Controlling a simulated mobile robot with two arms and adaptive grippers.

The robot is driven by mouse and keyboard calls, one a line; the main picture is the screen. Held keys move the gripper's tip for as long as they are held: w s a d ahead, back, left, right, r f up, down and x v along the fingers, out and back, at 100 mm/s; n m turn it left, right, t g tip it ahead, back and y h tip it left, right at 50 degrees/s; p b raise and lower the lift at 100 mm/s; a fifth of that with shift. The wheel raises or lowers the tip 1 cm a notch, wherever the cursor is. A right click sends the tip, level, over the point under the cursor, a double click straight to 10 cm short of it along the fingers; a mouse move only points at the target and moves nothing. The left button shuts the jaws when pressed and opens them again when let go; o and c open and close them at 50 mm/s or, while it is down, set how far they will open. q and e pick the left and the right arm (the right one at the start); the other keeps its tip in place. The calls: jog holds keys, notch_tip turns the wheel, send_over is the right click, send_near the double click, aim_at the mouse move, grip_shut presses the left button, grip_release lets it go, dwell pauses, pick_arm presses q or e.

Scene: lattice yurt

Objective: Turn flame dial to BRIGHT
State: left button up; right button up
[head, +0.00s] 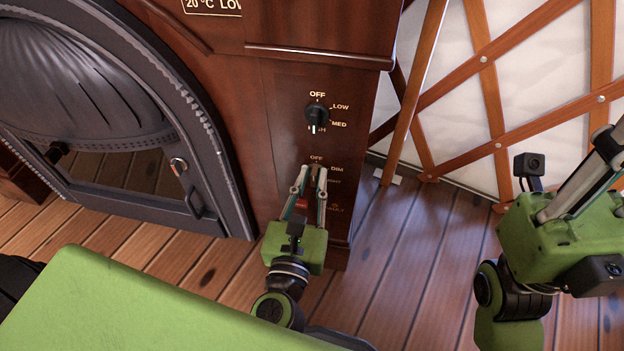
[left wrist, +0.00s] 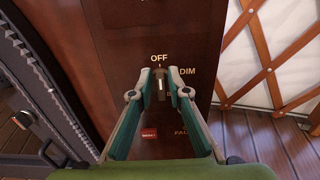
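The flame dial (left wrist: 160,82) is a small dark knob on the brown wood panel, with OFF above it and DIM to its right in the left wrist view. The BRIGHT label is mostly hidden by a finger; only its end shows in the head view. My left gripper (head: 317,172) reaches up to the dial, which it mostly hides in the head view. In the left wrist view its fingers (left wrist: 160,80) stand on both sides of the dial, seemingly with narrow gaps. My right gripper (head: 603,160) is at the right edge, partly cut off.
Another black dial (head: 317,118) with OFF, LOW and MED labels sits above on the same panel. A red switch (left wrist: 149,133) and a FAULT label lie below the flame dial. A dark stove door (head: 115,110) is left; a lattice wall (head: 485,80) is right.

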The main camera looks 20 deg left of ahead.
pick_arm(q)
grip_shut()
